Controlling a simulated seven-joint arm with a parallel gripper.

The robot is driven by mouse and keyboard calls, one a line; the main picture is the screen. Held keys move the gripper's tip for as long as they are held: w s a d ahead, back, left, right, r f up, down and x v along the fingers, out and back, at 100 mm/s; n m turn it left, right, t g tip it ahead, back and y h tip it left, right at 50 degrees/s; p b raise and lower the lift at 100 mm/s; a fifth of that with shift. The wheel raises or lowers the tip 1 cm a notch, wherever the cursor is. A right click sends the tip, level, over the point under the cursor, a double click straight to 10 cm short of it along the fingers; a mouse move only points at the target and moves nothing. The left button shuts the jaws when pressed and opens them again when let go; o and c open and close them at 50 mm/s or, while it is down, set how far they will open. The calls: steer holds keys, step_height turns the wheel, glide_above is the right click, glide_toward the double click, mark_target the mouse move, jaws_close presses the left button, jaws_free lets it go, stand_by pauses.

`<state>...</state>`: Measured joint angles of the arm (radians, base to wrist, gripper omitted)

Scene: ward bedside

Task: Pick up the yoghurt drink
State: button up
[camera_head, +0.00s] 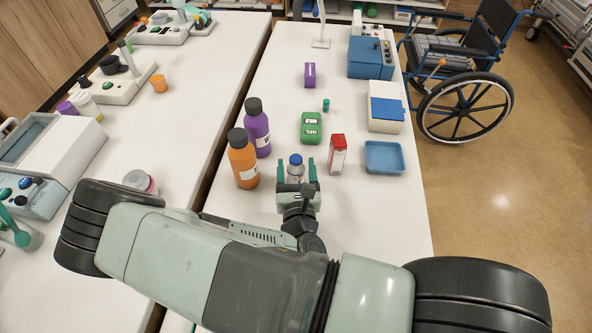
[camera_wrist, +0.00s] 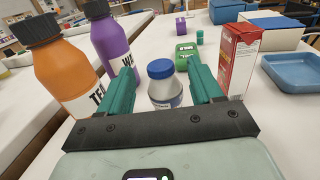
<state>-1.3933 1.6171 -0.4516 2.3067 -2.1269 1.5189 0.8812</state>
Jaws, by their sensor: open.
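The small pale bottle with a blue cap (camera_head: 296,161) looks like the yoghurt drink. It stands upright on the white table. In the wrist view the bottle (camera_wrist: 161,92) shows between my two green fingers, with a partly hidden label on its front. My gripper (camera_head: 297,171) is open, with one finger on each side of the bottle. In the wrist view a gap shows on both sides, and my gripper (camera_wrist: 161,66) is not closed on it. The bottle's lower part is hidden behind the gripper's black bar.
An orange bottle (camera_head: 243,165) and a purple bottle (camera_head: 257,133) stand close at left. A red-and-white carton (camera_head: 337,155) stands close at right, beside a blue tray (camera_head: 384,158). A green gel box (camera_head: 311,127) lies behind. Free table lies between carton and tray.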

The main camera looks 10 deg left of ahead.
mark_target(296, 155)
steer(key=shift+w+a, duration=0.2)
steer(key=shift+w, duration=1)
steer(key=shift+w+a, duration=0.2)
steer(key=shift+w, duration=0.95)
jaws_close()
